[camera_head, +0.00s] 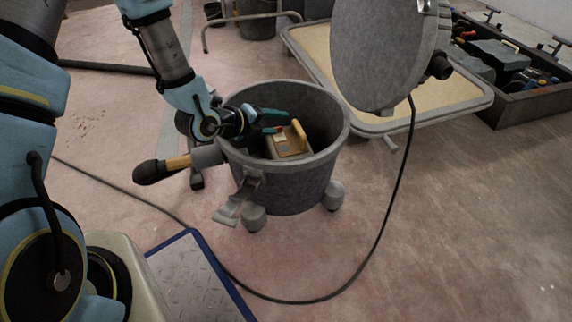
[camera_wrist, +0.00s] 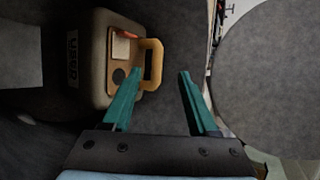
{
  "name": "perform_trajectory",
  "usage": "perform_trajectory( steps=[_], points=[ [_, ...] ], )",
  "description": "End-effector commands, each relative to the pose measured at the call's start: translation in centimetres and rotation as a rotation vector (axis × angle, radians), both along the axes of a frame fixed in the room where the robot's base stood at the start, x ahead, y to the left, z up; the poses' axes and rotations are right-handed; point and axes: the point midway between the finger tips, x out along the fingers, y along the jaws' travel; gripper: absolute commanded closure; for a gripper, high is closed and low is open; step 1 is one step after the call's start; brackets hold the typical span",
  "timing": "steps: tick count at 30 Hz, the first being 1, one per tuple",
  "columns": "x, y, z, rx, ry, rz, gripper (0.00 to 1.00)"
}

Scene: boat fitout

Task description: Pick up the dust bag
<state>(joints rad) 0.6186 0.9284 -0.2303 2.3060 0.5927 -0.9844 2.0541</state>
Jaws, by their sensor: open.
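The dust bag (camera_head: 286,144) is a tan, box-like body with a yellow handle (camera_head: 299,133), sitting inside the grey drum (camera_head: 295,190). In the wrist view the dust bag (camera_wrist: 100,62) is at upper left, with dark lettering on its side and its yellow handle (camera_wrist: 155,62) facing right. My gripper (camera_head: 284,121) is at the drum's mouth, just left of and above the handle. Its teal fingers are open and empty. In the wrist view the handle appears in line with the gap between the fingertips (camera_wrist: 159,74); I cannot tell how far beyond them it lies. The bag's lower part is hidden.
The drum's round grey lid (camera_head: 380,50) stands raised at the right of the drum. A black-ended hose fitting (camera_head: 160,169) sticks out at left. A cable (camera_head: 385,225) loops over the floor. A low framed panel (camera_head: 450,95) and a tool crate (camera_head: 530,95) are behind at right.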

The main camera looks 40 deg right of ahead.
Motion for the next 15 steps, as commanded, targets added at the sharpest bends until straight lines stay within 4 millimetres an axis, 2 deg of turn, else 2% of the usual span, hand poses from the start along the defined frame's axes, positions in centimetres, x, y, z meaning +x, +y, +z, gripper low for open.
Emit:
perform_trajectory(
  steps=[4,11,15],
  points=[
    [0.1,-2.0,-1.5,-0.001,0.001,0.000,0.41],
    [0.2,-3.4,-2.3,0.000,0.003,0.001,0.41],
    [0.3,-4.9,-3.9,0.000,0.003,0.002,0.41]
  ],
)
